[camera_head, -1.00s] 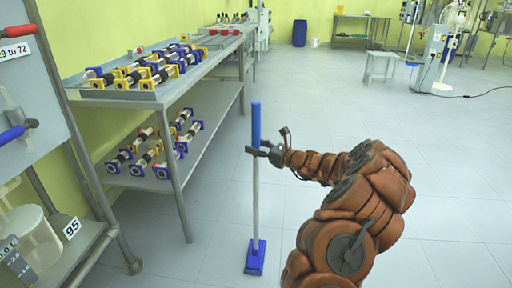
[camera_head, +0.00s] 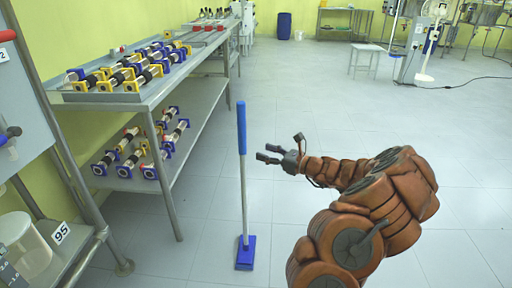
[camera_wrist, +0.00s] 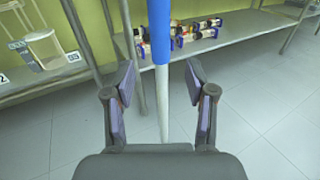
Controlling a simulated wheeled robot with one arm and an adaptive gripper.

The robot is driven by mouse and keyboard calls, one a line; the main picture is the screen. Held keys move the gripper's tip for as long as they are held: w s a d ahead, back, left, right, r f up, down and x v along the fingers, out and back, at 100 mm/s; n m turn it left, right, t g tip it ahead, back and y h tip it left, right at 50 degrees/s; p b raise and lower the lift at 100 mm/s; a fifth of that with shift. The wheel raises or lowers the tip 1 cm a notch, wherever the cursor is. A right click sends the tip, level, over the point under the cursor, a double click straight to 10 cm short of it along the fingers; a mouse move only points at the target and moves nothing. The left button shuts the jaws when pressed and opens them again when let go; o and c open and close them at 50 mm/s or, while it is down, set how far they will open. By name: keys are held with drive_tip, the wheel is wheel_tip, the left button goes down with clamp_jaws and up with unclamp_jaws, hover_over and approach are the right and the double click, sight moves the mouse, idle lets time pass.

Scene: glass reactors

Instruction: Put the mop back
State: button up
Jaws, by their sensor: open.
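The mop (camera_head: 243,175) stands upright on the floor, with a blue grip at the top, a grey pole and a blue head at the bottom. It is beside the shelf table. My gripper (camera_head: 264,152) is open and empty, just to the right of the mop's pole and apart from it in the head view. In the wrist view, the mop's blue grip (camera_wrist: 159,30) and pole show ahead, between the two spread fingers of my gripper (camera_wrist: 160,95), and not held. The lower pole end is hidden behind my gripper's body.
A two-level metal table (camera_head: 150,100) with several black, blue and yellow parts stands to the left. A panel stand with a clear vessel (camera_head: 22,245) is at the near left. A stool (camera_head: 366,58) and a blue drum (camera_head: 284,26) stand far back.

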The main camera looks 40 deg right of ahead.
drive_tip(key=s+a+r+n+g+y, duration=0.1)
drive_tip(key=a+r+n+g+y, duration=0.3)
drive_tip(key=a, duration=0.6)
drive_tip(key=s+a+r+n+g+y, duration=0.15)
drive_tip(key=a+n, duration=0.35)
drive_tip(key=a, duration=0.5)
drive_tip(key=s+a+n+g, duration=0.4)
drive_tip(key=s+a+n, duration=0.1)
drive_tip(key=a, duration=0.4)
drive_tip(key=s+a+n+g, duration=0.5)
drive_tip(key=a, duration=0.3)
drive_tip(key=s+a+f+n+g+h, duration=0.2)
drive_tip(key=s+n, duration=0.1)
drive_tip(key=s, duration=0.4)
drive_tip(key=s+a+f+n+g+h, duration=0.2)
drive_tip(key=s+n+g+h, duration=0.15)
drive_tip(key=s, duration=0.35)
drive_tip(key=s+d+f+n+h, duration=0.1)
drive_tip(key=s+d+n+h, duration=0.5)
drive_tip(key=s, duration=0.7)
drive_tip(key=d, duration=0.2)
drive_tip(key=shift+s+d+f+h, duration=0.25)
drive_tip(key=shift+d+f+h, duration=0.05)
drive_tip(key=shift+f, duration=0.1)
drive_tip(key=shift+r, duration=0.1)
